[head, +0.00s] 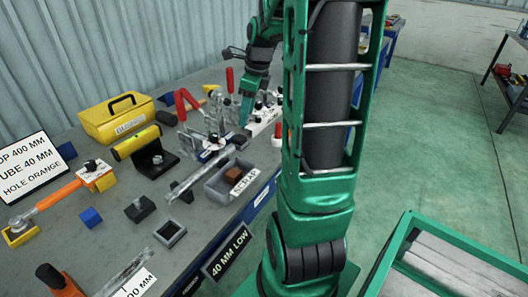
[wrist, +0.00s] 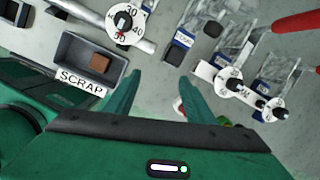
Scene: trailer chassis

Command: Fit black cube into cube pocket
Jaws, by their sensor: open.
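A black cube-like block (head: 139,209) sits on the grey workbench in the head view, left of centre. My gripper (head: 246,108) is far from both, low over the back right of the bench, partly hidden by my arm. In the wrist view my gripper (wrist: 157,82) is open, with nothing between its fingers.
A grey scrap tray (wrist: 66,57) with a brown block (wrist: 100,63) stands left of my gripper. Clamps with white dials (wrist: 228,81) crowd the right side. A yellow toolbox (head: 117,118), blue cube (head: 91,217) and orange-handled tool (head: 58,194) stand on the bench's left part.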

